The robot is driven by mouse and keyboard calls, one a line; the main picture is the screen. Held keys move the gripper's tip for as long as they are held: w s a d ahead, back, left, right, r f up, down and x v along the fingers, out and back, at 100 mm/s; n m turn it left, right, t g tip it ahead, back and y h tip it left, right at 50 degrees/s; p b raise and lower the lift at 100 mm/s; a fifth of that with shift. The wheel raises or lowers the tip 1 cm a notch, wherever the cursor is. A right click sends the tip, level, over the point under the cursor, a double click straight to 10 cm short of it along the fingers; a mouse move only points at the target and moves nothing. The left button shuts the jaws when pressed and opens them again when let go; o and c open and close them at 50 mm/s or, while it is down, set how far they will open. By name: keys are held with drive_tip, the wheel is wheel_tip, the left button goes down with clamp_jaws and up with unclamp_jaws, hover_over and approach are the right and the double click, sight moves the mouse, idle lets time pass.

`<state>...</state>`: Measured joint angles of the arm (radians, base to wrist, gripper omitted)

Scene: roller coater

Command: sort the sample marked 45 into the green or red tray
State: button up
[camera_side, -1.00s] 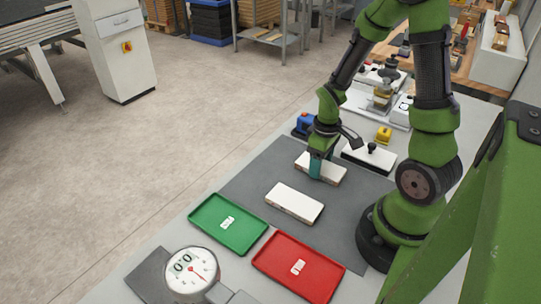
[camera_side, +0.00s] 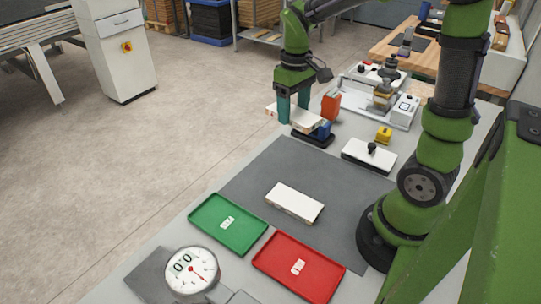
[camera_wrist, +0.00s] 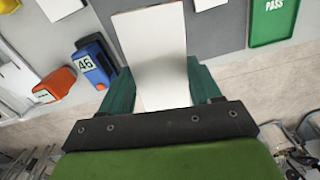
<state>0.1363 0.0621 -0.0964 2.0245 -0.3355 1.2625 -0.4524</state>
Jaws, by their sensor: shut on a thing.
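My gripper (camera_side: 293,108) is shut on a white sample board (camera_side: 305,117), held up at the far end of the table, over or close to a blue device (camera_side: 325,130). In the wrist view the held board (camera_wrist: 152,50) fills the middle between my teal fingers, its face plain with no number visible. A second white board (camera_side: 294,203) lies on the grey mat. The green tray (camera_side: 240,240), which reads PASS in the wrist view (camera_wrist: 275,40), and the red tray (camera_side: 320,281) hold only small white labels. I cannot tell which board is marked 45.
The blue device in the wrist view (camera_wrist: 97,65) shows 46. An orange block (camera_side: 331,106) stands beside it. A dial gauge (camera_side: 192,270) is at the front. Most of the grey mat (camera_side: 265,170) is clear.

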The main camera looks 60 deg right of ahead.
drive_tip(key=w+a+r+n, duration=0.1)
drive_tip(key=w+a+r, duration=0.1)
drive_tip(key=w+a, duration=0.3)
drive_tip(key=shift+a+r+n, duration=0.2)
drive_tip(key=shift+a+n, duration=0.1)
drive_tip(key=shift+a, duration=0.95)
drive_tip(key=s+a+f, duration=0.2)
drive_tip(key=a+f, duration=0.3)
drive_tip(key=a, duration=0.3)
drive_tip(key=s+a+f, duration=0.2)
drive_tip(key=a+f, duration=0.4)
drive_tip(key=a, duration=0.3)
drive_tip(key=shift+w+d+f, duration=0.1)
drive_tip(key=shift+w+f, duration=0.05)
drive_tip(key=shift+f, duration=1.35)
drive_tip(key=shift+w+f, duration=0.15)
drive_tip(key=shift+f, duration=1.35)
drive_tip(key=o, duration=1.2)
drive_tip(key=shift+c, duration=0.2)
drive_tip(key=shift+r, duration=0.1)
